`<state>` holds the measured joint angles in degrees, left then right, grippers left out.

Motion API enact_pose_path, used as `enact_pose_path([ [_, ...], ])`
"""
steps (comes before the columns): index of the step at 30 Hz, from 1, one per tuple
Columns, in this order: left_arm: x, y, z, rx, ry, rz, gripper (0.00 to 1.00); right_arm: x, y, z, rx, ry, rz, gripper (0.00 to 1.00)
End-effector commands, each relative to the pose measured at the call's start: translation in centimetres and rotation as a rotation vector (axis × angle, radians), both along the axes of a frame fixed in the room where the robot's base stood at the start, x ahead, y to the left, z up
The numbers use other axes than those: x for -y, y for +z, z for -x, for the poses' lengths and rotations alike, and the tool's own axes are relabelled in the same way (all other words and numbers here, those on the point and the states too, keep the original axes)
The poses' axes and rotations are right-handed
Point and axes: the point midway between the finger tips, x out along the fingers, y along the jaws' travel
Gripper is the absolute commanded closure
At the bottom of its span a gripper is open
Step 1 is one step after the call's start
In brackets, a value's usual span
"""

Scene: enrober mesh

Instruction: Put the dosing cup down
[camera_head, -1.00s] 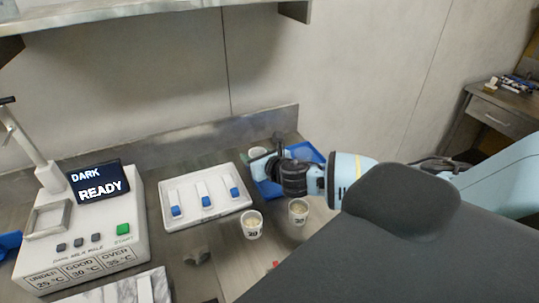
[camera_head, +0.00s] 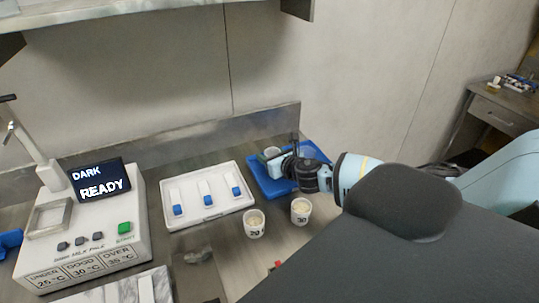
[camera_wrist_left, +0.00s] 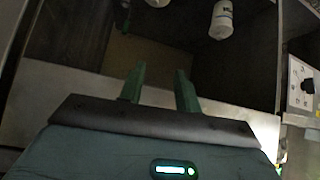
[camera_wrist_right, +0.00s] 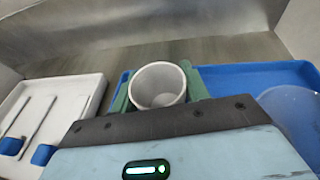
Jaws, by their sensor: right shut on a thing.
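My right gripper (camera_head: 271,157) is shut on the dosing cup (camera_wrist_right: 158,86), a white, empty-looking cup held upright between green fingers. In the head view the cup (camera_head: 273,152) is at the back left part of a blue tray (camera_head: 266,184). I cannot tell whether its base touches the tray, as the gripper hides it. The tray (camera_wrist_right: 240,78) also spreads to the right of the cup in the right wrist view. My left gripper (camera_wrist_left: 159,90) is open and empty in the left wrist view, away from the tray.
A translucent round container (camera_wrist_right: 291,108) stands in the tray's right part. Two cups of pale pieces (camera_head: 254,224) (camera_head: 301,211) stand in front of the tray. A white tray with blue-ended tools (camera_head: 242,205) lies to the left, beside a machine reading READY (camera_head: 100,220).

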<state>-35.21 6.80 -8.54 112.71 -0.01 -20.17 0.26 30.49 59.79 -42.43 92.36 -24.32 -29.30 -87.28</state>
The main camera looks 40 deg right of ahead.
Motion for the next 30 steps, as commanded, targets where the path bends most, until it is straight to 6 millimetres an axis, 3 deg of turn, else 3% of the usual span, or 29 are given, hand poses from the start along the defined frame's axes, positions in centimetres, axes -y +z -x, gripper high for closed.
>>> enact_pose_path([
  [11,0.11,-0.28,0.22,-0.007,0.003,0.003,0.67,0.0,-0.42,-0.01,0.001,0.0,0.001,0.77],
  [12,0.11,-0.26,0.21,-0.007,0.003,0.003,0.67,0.0,-0.41,-0.01,0.001,0.0,0.001,0.52],
  [17,0.08,-0.23,0.18,-0.006,0.001,0.002,0.67,-0.01,-0.31,-0.03,0.002,0.0,0.0,0.33],
  [28,-0.22,0.1,-0.09,0.003,-0.008,-0.007,0.67,-0.02,0.47,-0.07,0.005,0.001,-0.001,0.33],
  [30,-0.24,0.13,-0.12,0.004,-0.009,-0.007,0.67,-0.12,0.43,0.64,0.002,0.002,0.001,0.33],
])
